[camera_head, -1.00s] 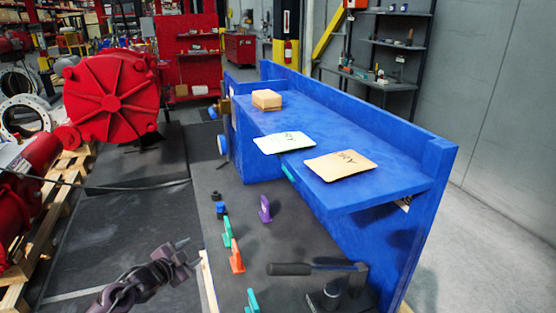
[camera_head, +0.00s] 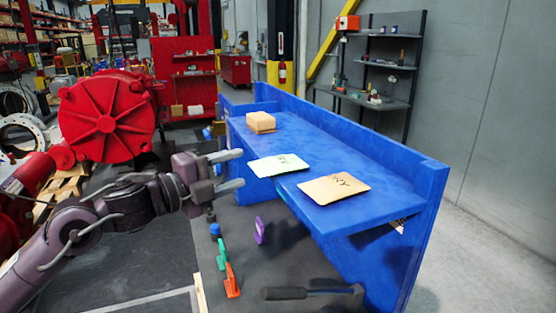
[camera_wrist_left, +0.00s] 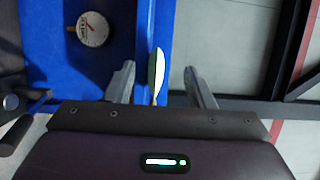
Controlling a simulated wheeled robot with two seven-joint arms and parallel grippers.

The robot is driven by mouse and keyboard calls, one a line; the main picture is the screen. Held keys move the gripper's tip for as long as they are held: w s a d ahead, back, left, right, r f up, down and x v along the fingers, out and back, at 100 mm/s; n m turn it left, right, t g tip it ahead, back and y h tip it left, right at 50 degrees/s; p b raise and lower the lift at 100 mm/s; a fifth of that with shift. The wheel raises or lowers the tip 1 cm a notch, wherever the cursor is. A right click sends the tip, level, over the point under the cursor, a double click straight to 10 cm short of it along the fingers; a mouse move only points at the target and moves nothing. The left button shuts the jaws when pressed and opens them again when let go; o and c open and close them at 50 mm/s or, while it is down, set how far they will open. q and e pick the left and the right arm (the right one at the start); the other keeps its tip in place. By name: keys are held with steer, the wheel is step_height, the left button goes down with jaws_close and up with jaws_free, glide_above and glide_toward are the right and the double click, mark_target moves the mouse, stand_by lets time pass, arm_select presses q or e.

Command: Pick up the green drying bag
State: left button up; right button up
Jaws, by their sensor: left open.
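The green drying bag (camera_head: 280,165) is a flat, pale green packet with dark lettering. It lies on the blue bench's shelf, its left edge sticking out toward my left gripper (camera_head: 238,169). That gripper is open, just left of the bag in the head view, one finger higher and one lower than its edge. In the left wrist view, the bag (camera_wrist_left: 156,72) appears edge-on between the two spread fingers (camera_wrist_left: 160,80), with a gap on each side. Whether its edge is inside the jaws is hard to tell. My right gripper is not in view.
A tan bag (camera_head: 334,188) lies right of the green one, and a cardboard box (camera_head: 261,122) behind it. The blue bench (camera_head: 350,150) has a raised back wall. Below are purple (camera_head: 260,230) and orange (camera_head: 231,281) parts and a black-handled tool (camera_head: 310,293).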

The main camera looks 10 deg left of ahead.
mark_target(251, 166)
arm_select(q)
steer(key=p+x, duration=0.2)
steer(key=x, duration=0.2)
steer(key=shift+w+d+p, duration=0.1)
steer(key=shift+d+p, duration=0.2)
steer(key=shift+p, duration=0.05)
steer(key=shift+w+d+f, duration=0.1)
steer(key=shift+w+f, duration=0.05)
steer(key=shift+f, duration=0.05)
steer(key=shift+c, duration=0.9)
jaws_close()
step_height(251, 166, up, 20)
steer(key=b, duration=0.1)
steer(key=shift+b, duration=0.3)
